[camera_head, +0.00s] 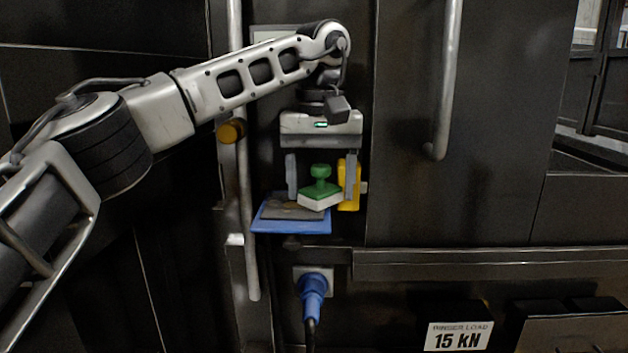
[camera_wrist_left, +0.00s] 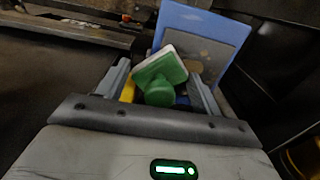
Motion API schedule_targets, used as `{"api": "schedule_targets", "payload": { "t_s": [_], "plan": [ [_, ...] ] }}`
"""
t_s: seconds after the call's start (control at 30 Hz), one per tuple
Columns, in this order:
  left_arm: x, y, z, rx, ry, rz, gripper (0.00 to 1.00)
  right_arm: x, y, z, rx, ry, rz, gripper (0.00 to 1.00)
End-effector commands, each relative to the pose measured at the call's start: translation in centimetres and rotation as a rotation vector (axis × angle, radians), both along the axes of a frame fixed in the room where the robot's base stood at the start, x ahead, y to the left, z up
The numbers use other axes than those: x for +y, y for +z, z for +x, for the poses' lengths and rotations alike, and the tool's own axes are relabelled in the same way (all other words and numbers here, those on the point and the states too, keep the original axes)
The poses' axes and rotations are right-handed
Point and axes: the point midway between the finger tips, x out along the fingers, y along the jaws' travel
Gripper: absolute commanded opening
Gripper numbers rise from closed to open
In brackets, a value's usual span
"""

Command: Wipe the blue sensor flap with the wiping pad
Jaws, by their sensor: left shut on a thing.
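The blue sensor flap (camera_head: 262,226) sticks out below my left gripper in the head view, with a dull grey-brown patch on its top. In the left wrist view the flap (camera_wrist_left: 190,18) shows beyond the pad, with the same patch (camera_wrist_left: 203,52). The wiping pad (camera_head: 320,190) has a green body and round knob over a white underside. My left gripper (camera_head: 321,180) points down and is shut on the pad, which sits slightly tilted at the flap's right part. The pad (camera_wrist_left: 160,68) also shows between the fingers in the wrist view. Whether it touches the flap is unclear. My right gripper is out of view.
A yellow part (camera_head: 349,190) stands just behind the right finger. A vertical pipe (camera_head: 245,190) runs close to the flap's left. A blue plug (camera_head: 313,285) with a cable is below the flap. A door handle (camera_head: 444,90) stands out on the right.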

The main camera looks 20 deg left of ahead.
Motion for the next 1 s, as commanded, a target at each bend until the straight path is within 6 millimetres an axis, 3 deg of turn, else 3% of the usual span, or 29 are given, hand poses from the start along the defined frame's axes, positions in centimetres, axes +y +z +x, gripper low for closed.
{"api": "schedule_targets", "payload": {
  "t_s": [0.27, 0.6, 1.0],
  "plan": [
    [0.1, -0.1, -1.2, 0.005, 0.0, 0.0, 0.48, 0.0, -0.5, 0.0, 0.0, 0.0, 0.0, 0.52],
    [2.9, 0.1, -2.0, 0.003, 0.0, 0.0, 0.48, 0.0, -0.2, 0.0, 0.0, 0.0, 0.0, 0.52],
    [4.8, 0.1, -2.5, 0.003, 0.0, -0.001, 0.48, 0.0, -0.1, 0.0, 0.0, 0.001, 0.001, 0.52]
  ]
}}
